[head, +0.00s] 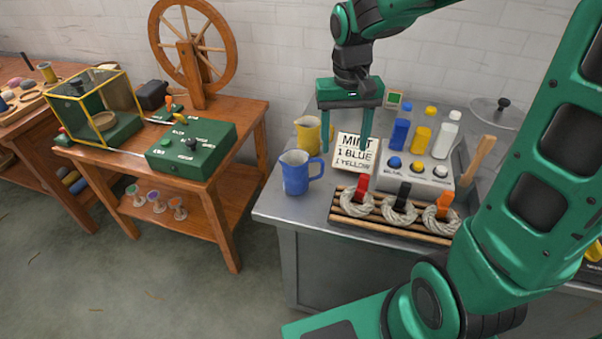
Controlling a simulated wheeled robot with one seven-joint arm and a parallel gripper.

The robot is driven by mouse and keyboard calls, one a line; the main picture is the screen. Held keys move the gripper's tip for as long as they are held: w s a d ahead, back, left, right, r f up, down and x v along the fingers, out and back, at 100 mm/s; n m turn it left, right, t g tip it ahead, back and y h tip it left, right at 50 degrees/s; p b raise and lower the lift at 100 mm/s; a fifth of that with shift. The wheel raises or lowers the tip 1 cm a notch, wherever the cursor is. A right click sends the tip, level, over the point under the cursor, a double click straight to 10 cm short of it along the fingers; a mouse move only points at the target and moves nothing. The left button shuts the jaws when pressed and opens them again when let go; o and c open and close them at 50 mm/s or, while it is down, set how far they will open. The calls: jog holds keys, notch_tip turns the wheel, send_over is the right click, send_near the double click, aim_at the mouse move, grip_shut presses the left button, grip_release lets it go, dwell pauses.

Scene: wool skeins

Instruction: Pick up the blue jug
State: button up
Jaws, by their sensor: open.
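The blue jug (296,174) stands upright near the left front corner of the grey metal table (285,210). Its handle points right. My gripper (344,148) is open and empty, with its fingers pointing down. In the picture its fingers show to the right of and above the blue jug, over the yellow jug's side and the sign. The gripper is apart from the blue jug. How high it is above the table is hard to tell from this one view.
A yellow jug (308,136) stands just behind the blue one. Right of it are a sign (356,152), a control box with buttons (415,180), several bottles (421,135) and a wooden rack with wool skeins (395,222). A wooden table (225,172) with a spinning wheel (193,50) stands left.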

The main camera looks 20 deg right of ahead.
aim_at(303, 172)
jog(key=shift+n, duration=0.3)
jog(key=w+a, duration=0.1)
jog(key=w+a+f, duration=0.1)
jog(key=a, duration=0.1)
jog(key=w+a, duration=0.1)
jog(key=a, duration=0.1)
jog(key=shift+a+f, duration=0.1)
jog(key=shift+f, duration=0.1)
jog(key=shift+w+a+f, duration=0.15)
jog(key=shift+a+f, duration=0.1)
notch_tip(303, 172, down, 10)
jog(key=shift+d+f, duration=0.1)
jog(key=shift+f, duration=0.05)
jog(key=c, duration=1.5)
